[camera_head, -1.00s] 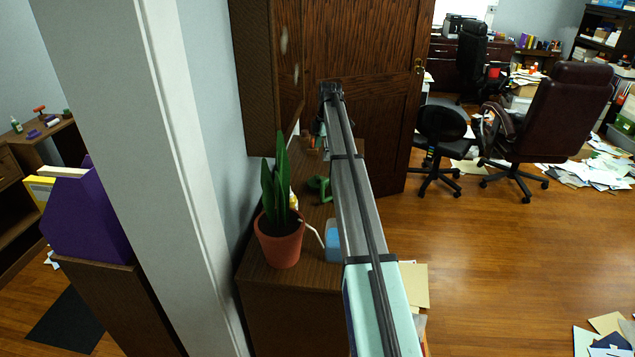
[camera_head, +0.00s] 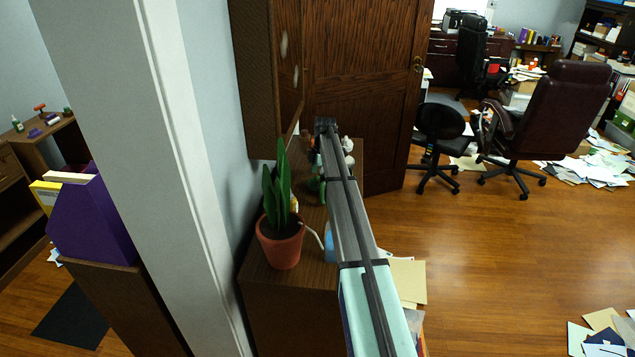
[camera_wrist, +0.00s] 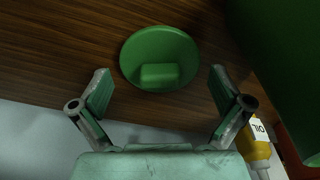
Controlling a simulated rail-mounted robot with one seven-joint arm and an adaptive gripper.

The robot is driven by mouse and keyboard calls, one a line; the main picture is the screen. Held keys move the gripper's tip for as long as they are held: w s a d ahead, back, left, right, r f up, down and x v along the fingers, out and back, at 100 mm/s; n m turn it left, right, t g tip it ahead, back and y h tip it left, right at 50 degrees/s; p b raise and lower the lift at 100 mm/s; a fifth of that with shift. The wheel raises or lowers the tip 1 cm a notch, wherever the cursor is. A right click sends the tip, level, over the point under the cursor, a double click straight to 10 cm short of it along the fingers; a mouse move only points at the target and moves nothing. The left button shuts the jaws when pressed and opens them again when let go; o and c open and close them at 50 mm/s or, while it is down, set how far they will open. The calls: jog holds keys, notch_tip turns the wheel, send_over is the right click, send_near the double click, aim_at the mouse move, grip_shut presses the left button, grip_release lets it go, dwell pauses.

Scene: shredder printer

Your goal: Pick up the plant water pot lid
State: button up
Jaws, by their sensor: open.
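A round green lid (camera_wrist: 158,44) with a block-shaped raised grip (camera_wrist: 159,75) lies on the dark wooden surface in the wrist view. My gripper (camera_wrist: 162,77) is open and empty. Its two fingers are on the left and right of the lid's near part, apart from it. The lid cannot be made out for certain in the head view, where a green thing (camera_head: 316,187) shows beside my arm. My arm hides my fingers in that view.
A large dark green thing (camera_wrist: 280,50) stands close on the right in the wrist view. A yellow bottle (camera_wrist: 256,147) is at lower right. A potted plant (camera_head: 281,245) and a partly hidden blue container (camera_head: 329,243) stand on the cabinet. The wall is close on the left.

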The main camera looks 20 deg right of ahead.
aim_at(317, 177)
jog(key=shift+f, duration=0.2)
jog(key=c, duration=1)
jog(key=shift+c, duration=0.5)
jog(key=shift+r, duration=0.4)
jog(key=c, duration=0.6)
jog(key=shift+w+r+b, duration=0.1)
jog(key=shift+r+b, duration=0.25)
jog(key=shift+b, duration=0.05)
jog(key=shift+c, duration=0.7)
notch_tip(317, 177, up, 19)
jog(key=b, duration=0.4)
jog(key=shift+f, duration=0.2)
